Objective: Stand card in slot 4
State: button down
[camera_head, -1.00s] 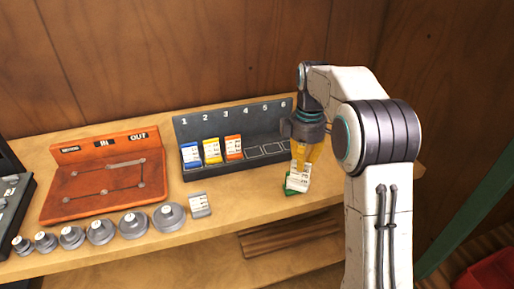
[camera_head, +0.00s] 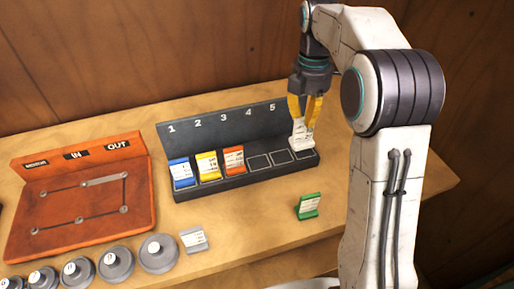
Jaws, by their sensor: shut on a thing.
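My gripper (camera_head: 304,106) is shut on a white card (camera_head: 301,134). The card hangs upright at the right end of the dark numbered rack (camera_head: 220,128), in front of its back wall by the sixth place. I cannot tell whether it touches the rack. Slot 4 (camera_head: 258,162) is empty, as is slot 5 (camera_head: 280,158) beside it. A blue card (camera_head: 182,173), a yellow card (camera_head: 208,166) and an orange card (camera_head: 233,160) stand in slots 1, 2 and 3. The number 6 is hidden behind my gripper.
A green card (camera_head: 308,206) stands on the wooden table (camera_head: 255,225) in front of the rack. A grey card (camera_head: 193,240) lies front left, beside several round grey weights (camera_head: 158,254). An orange board (camera_head: 80,200) stands at left. The table between rack and green card is clear.

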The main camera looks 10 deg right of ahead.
jog(key=shift+w+a+f+p, duration=0.65)
jog(key=shift+a+f+p, duration=0.55)
jog(key=shift+a+f, duration=0.6)
jog(key=shift+w+a+f+p, duration=0.6)
jog(key=shift+a+f+p, duration=0.55)
jog(key=shift+a+f, duration=0.7)
jog(key=shift+w+a+f+p, duration=0.65)
jog(key=shift+a+f+p, duration=0.55)
jog(key=shift+a+f, duration=0.6)
jog(key=c, duration=1.3)
grip_release()
jog(key=shift+f, duration=0.1)
